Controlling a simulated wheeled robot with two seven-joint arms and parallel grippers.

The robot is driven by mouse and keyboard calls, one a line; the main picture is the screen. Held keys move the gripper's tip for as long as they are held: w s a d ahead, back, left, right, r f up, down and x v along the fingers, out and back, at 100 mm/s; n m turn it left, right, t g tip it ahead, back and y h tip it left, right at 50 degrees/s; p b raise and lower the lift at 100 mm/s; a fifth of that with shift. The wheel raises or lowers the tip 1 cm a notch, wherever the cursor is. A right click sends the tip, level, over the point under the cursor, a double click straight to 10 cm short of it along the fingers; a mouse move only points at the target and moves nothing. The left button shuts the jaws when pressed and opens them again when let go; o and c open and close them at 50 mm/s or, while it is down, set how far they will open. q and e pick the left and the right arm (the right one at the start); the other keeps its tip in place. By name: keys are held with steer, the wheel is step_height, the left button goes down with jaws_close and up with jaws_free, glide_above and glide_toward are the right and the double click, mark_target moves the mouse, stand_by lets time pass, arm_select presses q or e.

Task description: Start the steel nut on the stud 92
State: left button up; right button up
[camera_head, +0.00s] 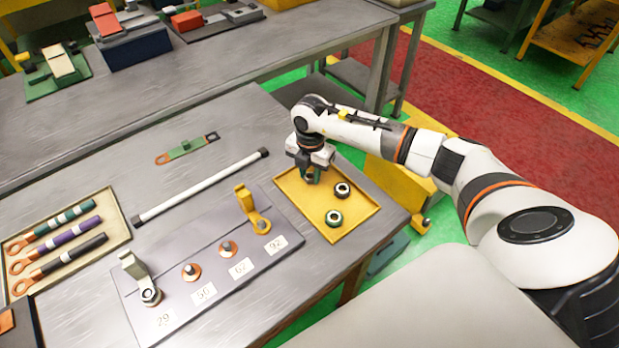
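The stud by the label 92 (277,246) stands at the right end of a grey board (205,309). The ring of an upright yellow lug (246,202) lies around the stud (262,225). Two nuts lie in a yellow tray (289,193): one dark with a pale top (343,189), one greenish (334,217). I cannot tell for sure which is steel. My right gripper (311,178) points down over the tray's far part, left of the nuts. Something small and brownish shows at its fingertips; whether it is held is unclear. My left gripper is out of view.
Other studs stand by labels 29, 56 and 67; a grey lug (133,267) stands at 29. A beige tray (118,225) with several coloured cables is at the left. A white rod (200,187) and a green part (187,148) lie behind the board.

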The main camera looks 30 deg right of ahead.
steer(key=c, duration=0.4)
step_height(320, 180, up, 9)
steer(key=p, duration=0.7)
